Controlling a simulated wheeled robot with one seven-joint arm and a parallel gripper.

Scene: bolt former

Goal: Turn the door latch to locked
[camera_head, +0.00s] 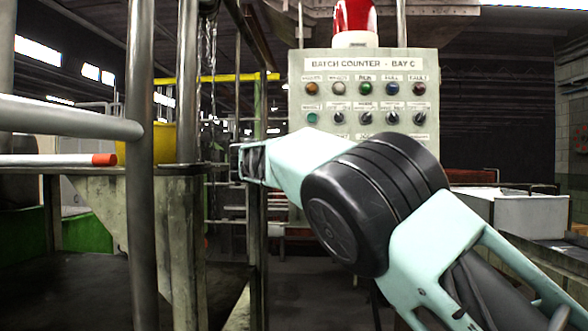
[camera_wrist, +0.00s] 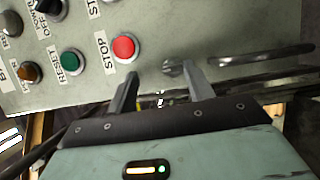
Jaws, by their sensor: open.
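In the wrist view, a small grey metal piece (camera_wrist: 173,68) sits on the lower part of the control panel (camera_wrist: 150,30), between my fingertips and closer to the right one. It looks like the door latch, but its turned position is too small to read. My gripper (camera_wrist: 160,82) is open, with its two fingers pointing at the panel face on either side of this piece. I cannot tell whether a finger touches it.
A red STOP button (camera_wrist: 124,48) and a green RESET button (camera_wrist: 72,61) are close to my fingers. A dark bar (camera_wrist: 260,55) runs right of them. In the head view, metal posts and a rail (camera_head: 60,115) stand left, and a red beacon (camera_head: 354,18) tops the panel.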

